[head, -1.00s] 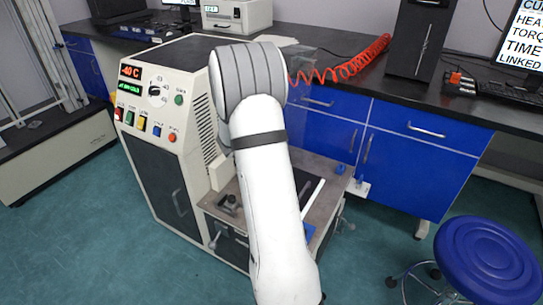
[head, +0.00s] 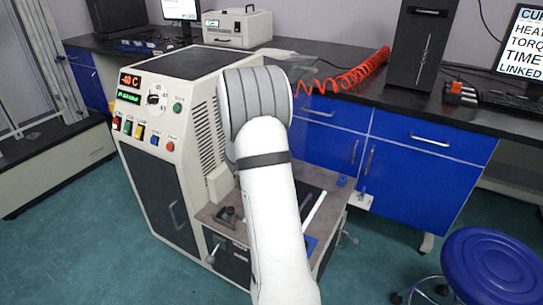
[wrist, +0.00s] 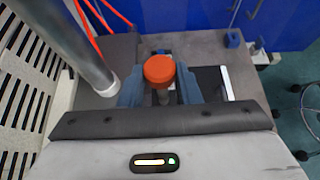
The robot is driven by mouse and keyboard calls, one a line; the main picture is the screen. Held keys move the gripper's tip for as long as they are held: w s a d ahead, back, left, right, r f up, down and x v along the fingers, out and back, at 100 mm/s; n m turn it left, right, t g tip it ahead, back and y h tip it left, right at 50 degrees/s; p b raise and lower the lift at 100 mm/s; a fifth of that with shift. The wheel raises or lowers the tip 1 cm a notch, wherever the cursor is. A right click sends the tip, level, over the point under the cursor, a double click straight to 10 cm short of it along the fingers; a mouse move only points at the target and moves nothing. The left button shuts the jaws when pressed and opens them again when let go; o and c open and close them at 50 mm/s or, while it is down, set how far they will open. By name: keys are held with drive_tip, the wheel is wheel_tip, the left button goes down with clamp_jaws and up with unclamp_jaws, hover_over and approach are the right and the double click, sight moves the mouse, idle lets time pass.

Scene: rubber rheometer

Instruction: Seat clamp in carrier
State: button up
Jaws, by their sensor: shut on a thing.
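In the wrist view, my gripper (wrist: 160,88) has two blue-grey fingers shut around the stem of a part with an orange round knob (wrist: 159,69). I take this part to be the clamp; its lower end is hidden by the knob and fingers. It is over the grey-brown worktop (wrist: 215,48) of the machine. In the head view my white arm hides the gripper and the clamp. I cannot clearly make out the carrier, nor tell whether the clamp touches anything below.
A grey metal column (wrist: 75,45) stands close left of my gripper, with red hoses behind it. A vented cabinet (head: 172,125) rises left of the worktop. A white bar (head: 313,210) and a small blue block (head: 341,181) are at the right. A blue stool (head: 497,265) stands on the floor.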

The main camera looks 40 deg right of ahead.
drive_tip(key=shift+f+b, duration=0.3)
drive_tip(key=shift+f, duration=0.2)
drive_tip(key=shift+f+b, duration=1.15)
drive_tip(key=shift+f, duration=0.1)
drive_tip(key=o, duration=1.1)
drive_tip(key=shift+c, duration=0.2)
drive_tip(key=shift+f, duration=0.1)
drive_tip(key=p+v, duration=0.2)
drive_tip(key=v, duration=0.4)
drive_tip(key=shift+a+r, duration=0.3)
drive_tip(key=shift+s+a+r, duration=0.15)
drive_tip(key=shift+s+a, duration=0.15)
drive_tip(key=shift+a, duration=0.15)
